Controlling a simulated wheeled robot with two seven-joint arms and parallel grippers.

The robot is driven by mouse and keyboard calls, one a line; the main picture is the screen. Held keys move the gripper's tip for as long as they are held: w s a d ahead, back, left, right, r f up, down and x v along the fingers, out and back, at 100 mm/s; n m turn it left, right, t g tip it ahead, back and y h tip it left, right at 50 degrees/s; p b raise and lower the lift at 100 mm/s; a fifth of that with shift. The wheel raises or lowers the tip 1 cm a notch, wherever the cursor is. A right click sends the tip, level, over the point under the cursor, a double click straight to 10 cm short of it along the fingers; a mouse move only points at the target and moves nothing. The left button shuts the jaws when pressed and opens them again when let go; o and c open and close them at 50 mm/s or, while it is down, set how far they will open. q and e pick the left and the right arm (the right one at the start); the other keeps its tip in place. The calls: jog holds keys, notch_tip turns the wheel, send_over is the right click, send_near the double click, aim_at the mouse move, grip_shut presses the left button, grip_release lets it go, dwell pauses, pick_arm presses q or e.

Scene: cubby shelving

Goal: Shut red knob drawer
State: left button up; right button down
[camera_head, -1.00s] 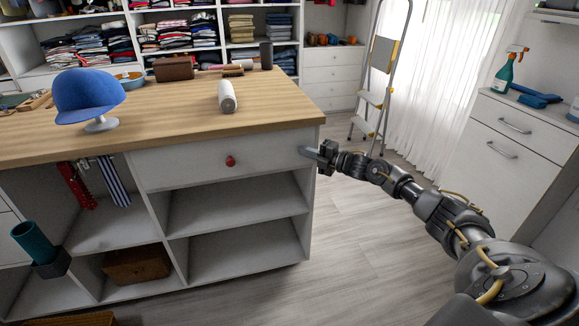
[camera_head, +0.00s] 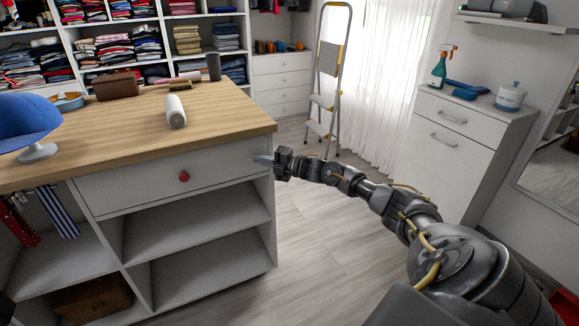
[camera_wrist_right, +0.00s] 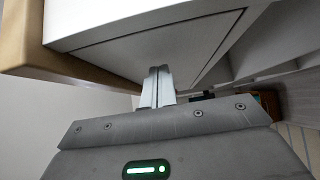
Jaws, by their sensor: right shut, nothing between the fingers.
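The drawer (camera_head: 140,188) with the red knob (camera_head: 184,177) is under the wooden top of the white island, at its right end. Its front looks about flush with the cabinet in the head view; any small gap is too fine to tell. My right gripper (camera_head: 260,160) is shut and empty, with its fingertips at the right end of the drawer front. In the right wrist view the shut fingers (camera_wrist_right: 157,82) point at the white front panel (camera_wrist_right: 150,45) near its edge; whether they touch is unclear.
The wooden countertop (camera_head: 215,110) holds a white cylinder (camera_head: 175,110) and a blue cap (camera_head: 28,120) on a stand. Open cubbies (camera_head: 195,225) lie below the drawer. A stepladder (camera_head: 327,85) and a white cabinet (camera_head: 455,150) stand behind my right arm. The floor right of the island is clear.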

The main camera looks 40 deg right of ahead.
pick_arm(q)
jog(key=f, duration=0.2)
jog(key=f+p, duration=0.1)
jog(key=shift+s+d+f, duration=0.15)
jog(key=shift+s+d, duration=0.05)
jog(key=shift+d, duration=0.1)
pick_arm(e)
jog(key=s+a+v, duration=0.1)
jog(key=v, duration=1.1)
jog(key=shift+a+f, duration=0.15)
jog(key=shift+a, duration=0.15)
